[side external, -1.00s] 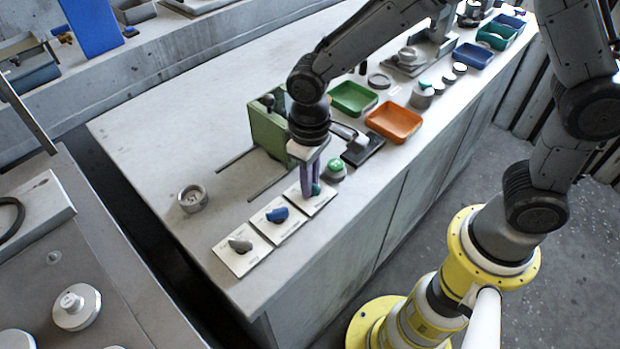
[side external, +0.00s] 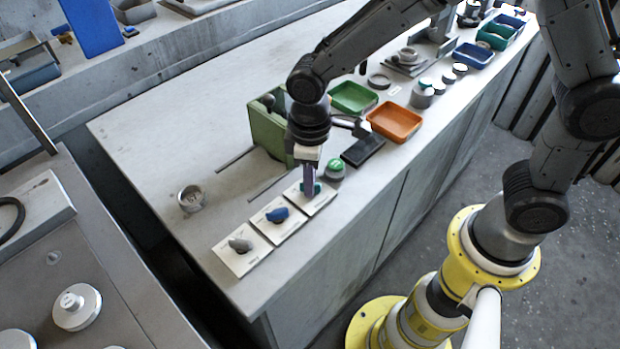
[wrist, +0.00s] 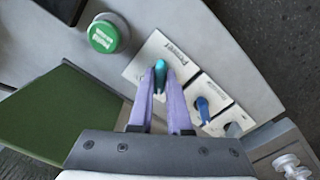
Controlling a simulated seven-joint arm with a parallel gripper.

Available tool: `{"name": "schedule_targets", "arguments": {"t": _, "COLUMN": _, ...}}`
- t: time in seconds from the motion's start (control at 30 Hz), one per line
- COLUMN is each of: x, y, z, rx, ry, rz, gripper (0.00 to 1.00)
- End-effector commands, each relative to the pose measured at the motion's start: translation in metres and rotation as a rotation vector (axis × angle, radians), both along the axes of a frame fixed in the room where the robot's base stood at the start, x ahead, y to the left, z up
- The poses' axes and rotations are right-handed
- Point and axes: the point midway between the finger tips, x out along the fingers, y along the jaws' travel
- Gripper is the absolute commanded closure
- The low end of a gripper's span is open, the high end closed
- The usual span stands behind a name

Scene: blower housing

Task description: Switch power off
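The power switch is a teal knob (wrist: 160,75) on a white plate (wrist: 150,48) lettered "Power" in the wrist view. In the side view the teal knob (side external: 318,188) is partly hidden at the fingertips, on the plate nearest the green button. My gripper (side external: 308,182) points down at this plate. In the wrist view my gripper (wrist: 161,78) has its two purple fingers on either side of the teal knob, closed on it. The knob's long axis lies along the fingers in that view. Its exact angle against the plate's marks is too small to read.
A blue knob (side external: 277,215) and a grey knob (side external: 240,245) sit on neighbouring plates. A green button (side external: 335,168) stands close behind my gripper. A green box (side external: 268,130) rises beside it. Orange (side external: 393,122) and green (side external: 353,98) trays lie farther back.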

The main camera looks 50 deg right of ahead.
Motion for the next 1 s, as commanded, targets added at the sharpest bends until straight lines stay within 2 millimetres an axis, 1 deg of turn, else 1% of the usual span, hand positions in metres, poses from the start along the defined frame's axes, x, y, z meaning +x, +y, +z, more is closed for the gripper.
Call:
{"name": "schedule_targets", "arguments": {"t": 0.03, "x": 0.002, "y": 0.0, "z": 0.003, "rx": 0.002, "ry": -0.007, "rz": -0.001, "gripper": 0.77}}
{"name": "schedule_targets", "arguments": {"t": 0.1, "x": 0.002, "y": 0.0, "z": 0.003, "rx": 0.002, "ry": -0.007, "rz": -0.001, "gripper": 0.64}}
{"name": "schedule_targets", "arguments": {"t": 0.13, "x": 0.002, "y": 0.0, "z": 0.002, "rx": 0.002, "ry": -0.006, "rz": -0.001, "gripper": 0.6}}
{"name": "schedule_targets", "arguments": {"t": 0.47, "x": 0.001, "y": 0.0, "z": 0.003, "rx": 0.001, "ry": -0.003, "rz": -0.003, "gripper": 0.6}}
{"name": "schedule_targets", "arguments": {"t": 1.0, "x": 0.001, "y": 0.0, "z": 0.04, "rx": 0.002, "ry": -0.002, "rz": -0.003, "gripper": 0.6}}
